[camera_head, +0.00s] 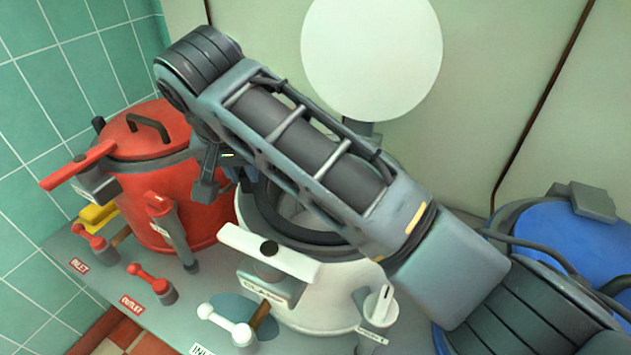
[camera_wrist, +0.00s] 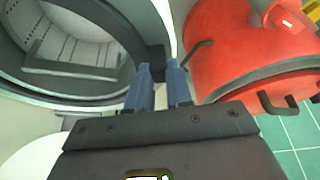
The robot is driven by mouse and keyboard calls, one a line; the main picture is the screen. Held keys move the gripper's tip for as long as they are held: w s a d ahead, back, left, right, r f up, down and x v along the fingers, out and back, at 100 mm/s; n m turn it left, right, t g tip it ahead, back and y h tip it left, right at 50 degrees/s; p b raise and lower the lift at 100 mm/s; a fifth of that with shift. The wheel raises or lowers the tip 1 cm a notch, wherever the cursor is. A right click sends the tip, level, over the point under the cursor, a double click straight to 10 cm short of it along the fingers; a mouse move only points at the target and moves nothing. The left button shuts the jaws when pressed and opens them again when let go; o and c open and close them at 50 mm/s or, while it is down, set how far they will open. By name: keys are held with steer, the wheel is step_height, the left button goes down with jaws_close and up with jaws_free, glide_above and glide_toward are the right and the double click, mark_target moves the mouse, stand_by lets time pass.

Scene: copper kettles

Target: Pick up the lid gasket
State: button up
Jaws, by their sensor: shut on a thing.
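The lid gasket (camera_head: 290,230) is a dark ring at the mouth of the white kettle (camera_head: 335,290) in the head view, partly hidden behind my arm. In the wrist view the gasket (camera_wrist: 112,22) curves along the kettle opening at the left and reaches my fingertips. My gripper (camera_wrist: 159,72) has its two blue fingers close together, shut on the gasket's edge near the red kettle. In the head view my gripper (camera_head: 246,174) is small and partly hidden at the white kettle's left rim. I cannot tell whether the gasket is clear of the rim.
The red kettle (camera_head: 175,195) with its lid stands close on the left. A blue kettle (camera_head: 560,240) stands at the right. A white round lid (camera_head: 372,55) is raised behind my arm. A white handle (camera_head: 270,252) and several valve levers stick out in front.

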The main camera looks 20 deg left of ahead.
jaws_close()
steer(key=shift+r, duration=0.55)
steer(key=r, duration=0.2)
steer(key=d+r, duration=0.1)
steer(key=shift+r, duration=0.35)
steer(key=s+d+r+p, duration=0.2)
steer(key=d+r+p, duration=0.2)
steer(key=d+r, duration=0.45)
step_height(320, 180, up, 6)
steer(key=d+p, duration=0.2)
steer(key=p, duration=0.6)
steer(key=shift+p, duration=0.4)
steer(key=shift+s+f, duration=0.15)
steer(key=shift+f, duration=0.05)
